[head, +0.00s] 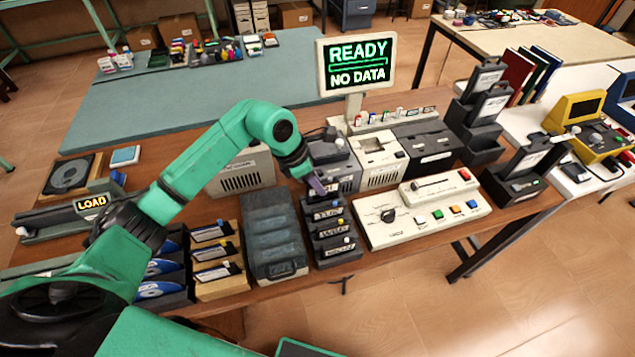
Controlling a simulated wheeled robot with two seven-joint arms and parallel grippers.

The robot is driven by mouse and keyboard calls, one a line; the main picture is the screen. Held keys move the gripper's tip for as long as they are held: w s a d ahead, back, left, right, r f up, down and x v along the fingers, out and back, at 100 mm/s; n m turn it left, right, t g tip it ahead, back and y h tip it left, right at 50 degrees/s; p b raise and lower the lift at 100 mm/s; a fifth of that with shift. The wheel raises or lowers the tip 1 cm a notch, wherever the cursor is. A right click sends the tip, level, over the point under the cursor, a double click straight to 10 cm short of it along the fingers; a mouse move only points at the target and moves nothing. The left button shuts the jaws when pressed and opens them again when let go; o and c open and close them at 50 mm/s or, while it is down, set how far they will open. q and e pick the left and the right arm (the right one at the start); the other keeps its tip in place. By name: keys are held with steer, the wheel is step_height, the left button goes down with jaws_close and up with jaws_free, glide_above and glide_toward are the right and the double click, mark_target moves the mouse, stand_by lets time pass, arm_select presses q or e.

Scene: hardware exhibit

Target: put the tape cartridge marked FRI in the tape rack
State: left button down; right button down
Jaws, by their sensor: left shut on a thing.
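My left gripper (308,175) is above the table, at the back end of a dark stepped rack (338,257). It is shut on a small grey-purple piece (318,187), probably a tape cartridge, which is tilted and seen mostly edge-on. I cannot read a mark on it. The rack holds several dark pieces with white labels and small coloured knobs, stepping down toward the front. The labels are too small to read surely. The held piece looks close over the rack's rear; whether it touches cannot be told. My right gripper is not in view.
A grey ribbed case (272,240) stands left of the rack, and a white control panel (422,212) stands right. Beige and grey machines (378,162) stand behind. A screen (356,64) reads READY, NO DATA. Upright dark cartridges (483,80) stand at the right.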

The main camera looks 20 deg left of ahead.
arm_select(q)
steer(key=shift+f+b, duration=1.2)
steer(key=shift+f, duration=0.15)
steer(key=c, duration=0.7)
jaws_free()
steer(key=shift+c, duration=0.2)
steer(key=shift+r, duration=0.15)
step_height(320, 180, up, 8)
steer(key=p, duration=0.5)
